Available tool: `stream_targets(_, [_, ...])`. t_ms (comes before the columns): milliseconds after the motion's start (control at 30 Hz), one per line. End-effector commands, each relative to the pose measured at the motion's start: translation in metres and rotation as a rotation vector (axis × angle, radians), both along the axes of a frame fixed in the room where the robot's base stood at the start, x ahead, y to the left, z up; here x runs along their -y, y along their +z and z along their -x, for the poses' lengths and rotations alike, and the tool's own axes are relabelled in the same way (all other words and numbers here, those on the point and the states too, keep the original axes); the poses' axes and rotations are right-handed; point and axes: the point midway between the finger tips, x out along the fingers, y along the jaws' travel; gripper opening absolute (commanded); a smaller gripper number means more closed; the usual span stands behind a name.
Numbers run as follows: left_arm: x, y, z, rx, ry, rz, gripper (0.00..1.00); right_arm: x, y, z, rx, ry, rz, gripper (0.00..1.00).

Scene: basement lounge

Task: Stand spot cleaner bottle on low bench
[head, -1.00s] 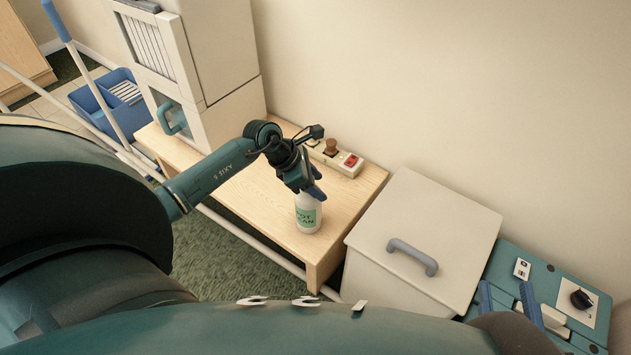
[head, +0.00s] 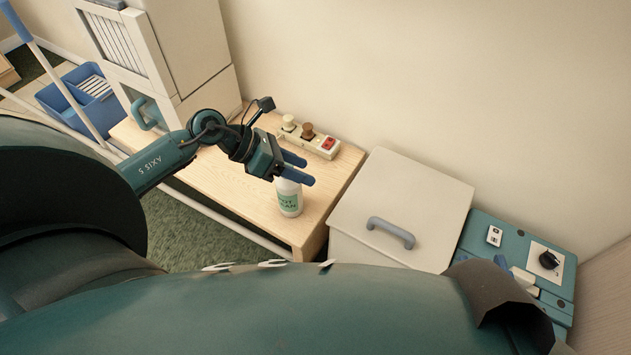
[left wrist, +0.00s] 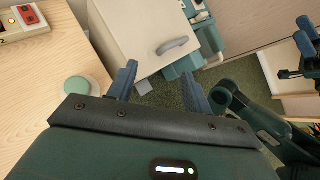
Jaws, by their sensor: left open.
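The spot cleaner bottle (head: 289,199), white with a green label, stands upright on the low bench (head: 240,207), a pale wooden top near its front right corner. Its round pale-green top (left wrist: 80,90) shows in the left wrist view, left of the fingers. My left gripper (head: 297,168) is open, its blue fingers apart and pointing right, just above and behind the bottle in the picture. Nothing is between the fingers (left wrist: 160,85) in the left wrist view. My right gripper (head: 501,264) shows only partly at lower right; its jaw state is unclear.
A power strip (head: 322,145) with plugs lies at the bench's back. A white cabinet (head: 205,70) stands on its left. A white lidded box (head: 400,200) with a grey handle and a teal unit (head: 500,238) stand to the right. A blue bucket (head: 85,95) is far left.

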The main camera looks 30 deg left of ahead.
Motion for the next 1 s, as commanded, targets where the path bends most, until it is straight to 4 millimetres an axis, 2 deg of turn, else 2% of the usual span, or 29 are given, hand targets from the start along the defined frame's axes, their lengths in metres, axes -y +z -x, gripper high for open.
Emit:
stream_targets(33, [0.043,0.008,0.018,-0.054,0.047,0.214,0.50,0.000,0.000,0.000,0.000,0.000,0.000,0.36])
stream_targets(100, [0.087,0.034,0.035,-0.160,0.157,0.539,0.50,0.000,0.000,0.000,0.000,0.000,0.000,0.36])
stream_targets(167, [0.110,0.058,0.047,-0.283,0.272,0.810,0.50,0.000,0.000,0.000,0.000,0.000,0.000,0.36])
stream_targets(233, [0.123,0.081,0.055,-0.459,0.424,1.112,0.50,0.000,0.000,0.000,0.000,0.000,0.000,0.36])
stream_targets(300, [0.125,0.095,0.061,-0.663,0.589,1.389,0.50,0.000,0.000,0.000,0.000,0.000,0.000,0.36])
stream_targets(433, [0.121,0.095,0.074,-1.058,0.878,1.781,0.50,0.000,0.000,0.000,0.001,0.000,0.000,0.36])
stream_targets(500, [0.120,0.089,0.082,-1.245,1.000,1.918,0.50,0.000,0.000,0.000,0.001,0.000,-0.001,0.36])
stream_targets(600, [0.123,0.081,0.092,-1.446,1.120,2.035,0.50,0.000,0.000,0.000,0.001,0.000,-0.001,0.36])
stream_targets(700, [0.125,0.077,0.098,-1.552,1.179,2.084,0.50,0.000,0.000,0.000,0.001,0.001,-0.002,0.36])
stream_targets(1000, [0.126,0.075,0.099,-1.577,1.194,2.093,0.50,0.000,0.001,0.000,0.002,0.000,-0.002,0.36])
